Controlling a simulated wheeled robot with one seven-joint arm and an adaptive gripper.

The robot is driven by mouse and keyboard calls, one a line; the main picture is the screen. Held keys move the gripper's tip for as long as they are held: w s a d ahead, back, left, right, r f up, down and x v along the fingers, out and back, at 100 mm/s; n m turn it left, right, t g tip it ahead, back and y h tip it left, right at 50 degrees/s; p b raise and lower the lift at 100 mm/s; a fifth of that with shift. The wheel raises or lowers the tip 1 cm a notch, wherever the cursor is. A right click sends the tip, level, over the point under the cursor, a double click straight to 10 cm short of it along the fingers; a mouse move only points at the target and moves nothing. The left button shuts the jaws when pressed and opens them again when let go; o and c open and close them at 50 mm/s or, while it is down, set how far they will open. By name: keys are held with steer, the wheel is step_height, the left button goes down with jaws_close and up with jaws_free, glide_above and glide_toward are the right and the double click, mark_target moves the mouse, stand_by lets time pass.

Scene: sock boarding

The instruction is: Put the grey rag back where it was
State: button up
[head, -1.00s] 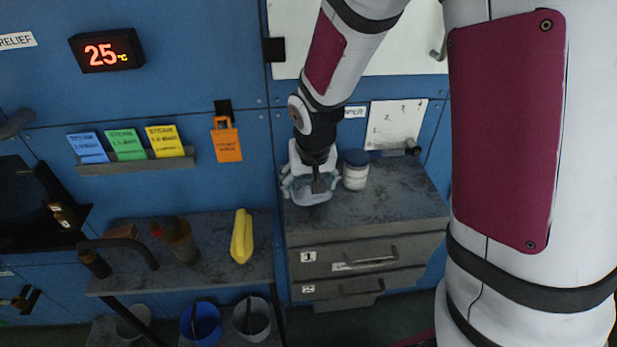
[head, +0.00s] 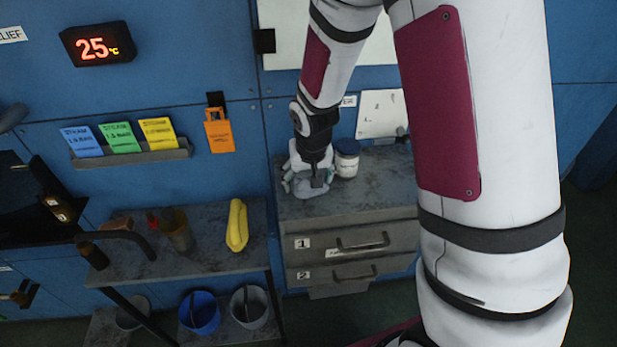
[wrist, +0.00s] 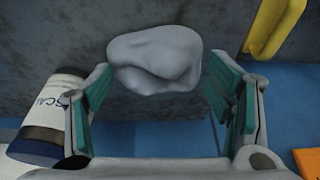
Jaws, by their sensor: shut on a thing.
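The grey rag (wrist: 155,58) shows in the wrist view as a pale, smooth, folded lump at the fingertips. My gripper (wrist: 160,78) is shut on it, with the teal finger pads on either side. In the head view my gripper (head: 310,184) points down low over the left part of the grey drawer-unit top (head: 375,190), left of the jar. The rag is hard to tell from the pale fingers there. I cannot tell whether the rag touches the top.
A white jar with a dark lid (head: 346,160) stands close by the gripper; it also shows in the wrist view (wrist: 50,115). Buckets (head: 200,312) stand below. The unit top's right part is clear.

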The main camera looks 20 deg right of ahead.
steer(key=o, duration=1.1)
steer(key=shift+f, duration=0.1)
steer(key=s+r+t, duration=0.1)
steer(key=s+r, duration=0.5)
steer(key=r, duration=0.5)
steer(key=s+r, duration=0.6)
steer(key=r, duration=0.4)
steer(key=s+r+n+t, duration=0.1)
steer(key=s+r, duration=0.4)
steer(key=s, duration=0.6)
steer(key=shift+n+y+b, duration=0.3)
steer(key=shift+n+b, duration=0.15)
steer(key=shift+n, duration=0.15)
